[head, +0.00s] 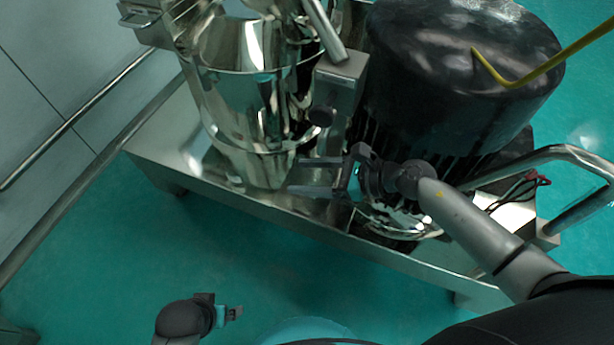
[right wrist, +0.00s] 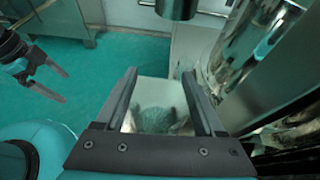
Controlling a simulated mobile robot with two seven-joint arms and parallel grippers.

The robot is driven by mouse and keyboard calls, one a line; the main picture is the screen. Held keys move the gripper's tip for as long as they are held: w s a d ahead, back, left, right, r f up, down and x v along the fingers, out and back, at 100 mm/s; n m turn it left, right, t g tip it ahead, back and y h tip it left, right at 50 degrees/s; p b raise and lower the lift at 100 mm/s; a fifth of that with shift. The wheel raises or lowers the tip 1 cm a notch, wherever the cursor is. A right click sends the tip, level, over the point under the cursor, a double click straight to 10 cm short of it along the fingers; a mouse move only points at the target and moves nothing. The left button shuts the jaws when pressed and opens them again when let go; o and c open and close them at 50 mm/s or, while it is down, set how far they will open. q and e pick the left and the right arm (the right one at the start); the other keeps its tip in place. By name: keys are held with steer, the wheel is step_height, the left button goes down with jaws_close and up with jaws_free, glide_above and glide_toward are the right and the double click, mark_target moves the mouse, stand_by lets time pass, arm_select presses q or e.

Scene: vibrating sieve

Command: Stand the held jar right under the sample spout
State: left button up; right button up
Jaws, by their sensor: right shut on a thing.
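My right gripper (head: 318,176) is shut on a clear jar (right wrist: 155,92), which shows between its fingers in the right wrist view with grey-green matter at its bottom. In the head view the jar is hard to make out against the shiny metal. The sample spout (head: 322,116) is a dark round end under a metal block, above the right gripper in the picture. In the right wrist view the spout (right wrist: 177,9) is at the top, beyond the jar and slightly right, apart from it. My left gripper (head: 232,312) is low and empty; the right wrist view shows its fingers (right wrist: 54,82) apart.
A shiny steel vessel (head: 240,90) stands left of the spout and a big black drum-like body (head: 465,70) right of it. Both are above a long metal base (head: 285,212). A bent tube rail (head: 560,152) is at the right.

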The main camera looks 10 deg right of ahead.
arm_select(q)
steer(key=shift+r, duration=0.1)
arm_select(e)
steer(key=shift+f, duration=0.15)
steer(key=o, duration=1.5)
arm_select(q)
steer(key=shift+w+r, duration=0.1)
steer(key=shift+r, duration=0.1)
arm_select(e)
steer(key=shift+s+d+r, duration=0.15)
steer(key=shift+d+r, duration=0.1)
arm_select(q)
steer(key=f, duration=0.1)
steer(key=s+f+p, duration=0.1)
steer(key=s+a+f+p, duration=0.1)
steer(key=f, duration=0.1)
steer(key=shift+f, duration=0.1)
arm_select(e)
steer(key=v, duration=1.1)
steer(key=shift+d, duration=0.2)
steer(key=shift+r, duration=0.15)
